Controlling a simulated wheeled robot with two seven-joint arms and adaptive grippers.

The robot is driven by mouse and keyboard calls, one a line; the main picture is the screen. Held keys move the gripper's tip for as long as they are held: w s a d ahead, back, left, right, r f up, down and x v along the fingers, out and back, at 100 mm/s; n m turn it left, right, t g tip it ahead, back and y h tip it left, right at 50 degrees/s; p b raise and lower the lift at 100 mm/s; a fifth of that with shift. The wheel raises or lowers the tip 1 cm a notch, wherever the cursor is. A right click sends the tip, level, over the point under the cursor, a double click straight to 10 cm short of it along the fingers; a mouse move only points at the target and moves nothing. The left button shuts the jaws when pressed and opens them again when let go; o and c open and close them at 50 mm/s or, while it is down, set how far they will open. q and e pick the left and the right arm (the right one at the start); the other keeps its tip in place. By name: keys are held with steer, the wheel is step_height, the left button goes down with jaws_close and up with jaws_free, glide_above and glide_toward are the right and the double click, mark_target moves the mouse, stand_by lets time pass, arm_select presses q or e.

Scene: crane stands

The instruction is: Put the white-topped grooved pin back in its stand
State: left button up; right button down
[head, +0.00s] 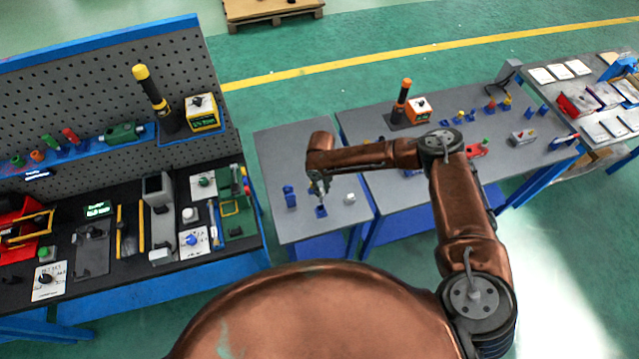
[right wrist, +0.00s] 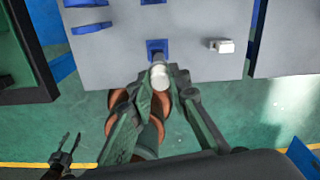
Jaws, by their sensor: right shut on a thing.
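My right gripper (head: 318,188) reaches down over the small grey table. It is shut on the white-topped pin, whose pale round top (right wrist: 160,76) shows between the fingertips in the right wrist view. The pin's grooves and lower part are hidden. A blue stand (head: 321,211) is on the table just below the gripper; it also shows right beside the pin's top in the right wrist view (right wrist: 156,46). I cannot tell whether the pin touches the stand. My left gripper is not seen in the head view.
A taller blue holder (head: 290,198) stands left of the stand, and a small white block (head: 350,198) lies to the right. A larger grey table (head: 400,190) with several tools adjoins on the right. A black workbench (head: 150,262) with a pegboard (head: 100,80) is on the left.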

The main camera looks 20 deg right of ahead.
steer(key=shift+s+a+r, duration=0.1)
steer(key=shift+s+r, duration=0.05)
steer(key=shift+s, duration=0.05)
steer(key=shift+s+a+r, duration=0.15)
steer(key=shift+f+b, duration=0.5)
steer(key=shift+f, duration=0.95)
arm_select(q)
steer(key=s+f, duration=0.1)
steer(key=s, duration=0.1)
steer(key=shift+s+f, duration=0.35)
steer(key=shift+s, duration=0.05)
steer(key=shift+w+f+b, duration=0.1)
steer(key=shift+b, duration=0.25)
arm_select(e)
steer(key=shift+f, duration=0.15)
